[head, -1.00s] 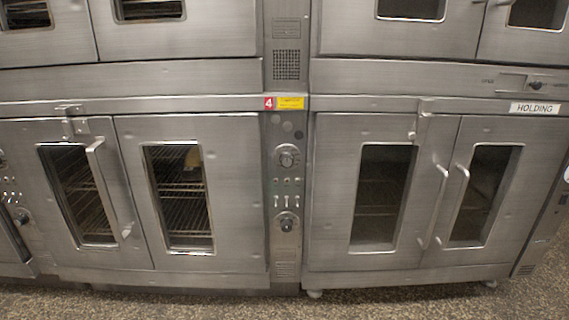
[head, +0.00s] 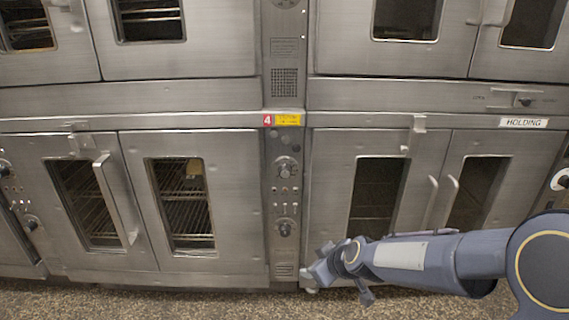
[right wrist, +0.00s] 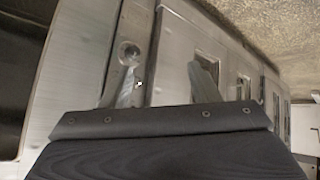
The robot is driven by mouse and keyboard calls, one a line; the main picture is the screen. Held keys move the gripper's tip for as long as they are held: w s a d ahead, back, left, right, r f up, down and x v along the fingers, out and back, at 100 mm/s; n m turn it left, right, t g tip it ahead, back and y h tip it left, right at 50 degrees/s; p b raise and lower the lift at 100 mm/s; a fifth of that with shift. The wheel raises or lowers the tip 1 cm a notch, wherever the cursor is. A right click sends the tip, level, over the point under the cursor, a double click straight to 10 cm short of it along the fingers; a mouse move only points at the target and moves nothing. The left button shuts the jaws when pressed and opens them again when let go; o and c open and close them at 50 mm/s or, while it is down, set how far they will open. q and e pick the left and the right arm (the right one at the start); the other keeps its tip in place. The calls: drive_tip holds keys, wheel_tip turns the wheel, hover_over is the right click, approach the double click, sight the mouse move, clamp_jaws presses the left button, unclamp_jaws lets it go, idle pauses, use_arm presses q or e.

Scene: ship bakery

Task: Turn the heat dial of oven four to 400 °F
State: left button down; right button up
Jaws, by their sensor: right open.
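Oven four's red "4" label (head: 267,120) is at the top of a narrow vertical control panel (head: 270,190) in the head view. The panel has an upper round dial (head: 286,166), several small switches, and a lower round dial (head: 286,228). The dial markings are too small to read. My right gripper (head: 320,268) is low and to the right of the lower dial, apart from it. In the right wrist view its two fingers (right wrist: 165,70) are spread with nothing between them, and a round dial (right wrist: 130,52) shows beyond the left finger. My left gripper is not in view.
Oven doors with windows flank the panel; the left door (head: 220,255) and right door (head: 335,215) are shut. Vertical door handles (head: 118,200) stick out. A "HOLDING" label (head: 523,122) is at the right. The speckled floor (head: 150,300) is clear.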

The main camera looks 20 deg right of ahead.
drive_tip(key=w+d+n+t+h+p, duration=0.1)
drive_tip(key=w+n+h+p, duration=0.25)
drive_tip(key=w, duration=0.35)
drive_tip(key=n+t+h+p, duration=0.45)
drive_tip(key=n+t, duration=0.35)
drive_tip(key=n, duration=0.6)
approach(285, 174)
drive_tip(key=x, duration=0.8)
drive_tip(key=shift+w+b, duration=0.2)
drive_tip(key=shift+b, duration=0.2)
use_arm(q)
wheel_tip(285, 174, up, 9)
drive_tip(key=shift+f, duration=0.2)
use_arm(e)
drive_tip(key=shift+c, duration=0.2)
drive_tip(key=c, duration=0.9)
